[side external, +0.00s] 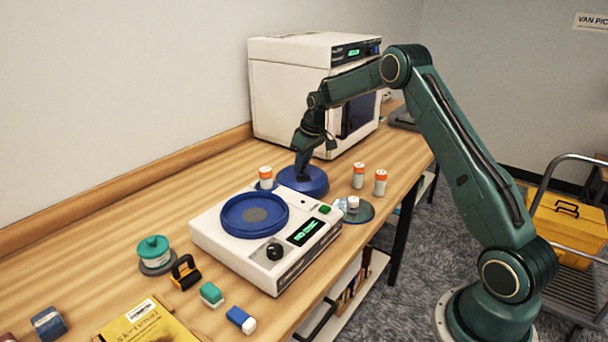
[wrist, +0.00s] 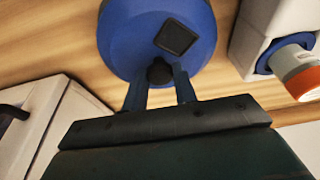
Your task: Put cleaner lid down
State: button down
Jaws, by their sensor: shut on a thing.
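The cleaner lid is a round blue disc (side external: 303,182) with a dark knob, at the bench behind the cleaner. In the wrist view the blue lid (wrist: 128,48) shows a dark square patch and the knob. My gripper (side external: 298,168) is over the lid, its fingers (wrist: 160,78) shut on the dark knob. I cannot tell whether the lid touches the bench. The cleaner (side external: 205,228) is a white box with a round blue well (side external: 232,208), uncovered, with a grey disc inside. It has a black dial and a green display.
White bottles with orange caps stand near the lid, at its left (side external: 265,172) and right (side external: 358,181). A disc with a white piece (side external: 371,208) lies by the bench edge. A large white machine (side external: 290,60) stands behind. Small tools lie at the front left.

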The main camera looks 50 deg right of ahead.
aim_at(312, 176)
jog(key=shift+f, duration=0.15)
jog(key=c, duration=1.1)
grip_release()
jog(key=v, duration=1.2)
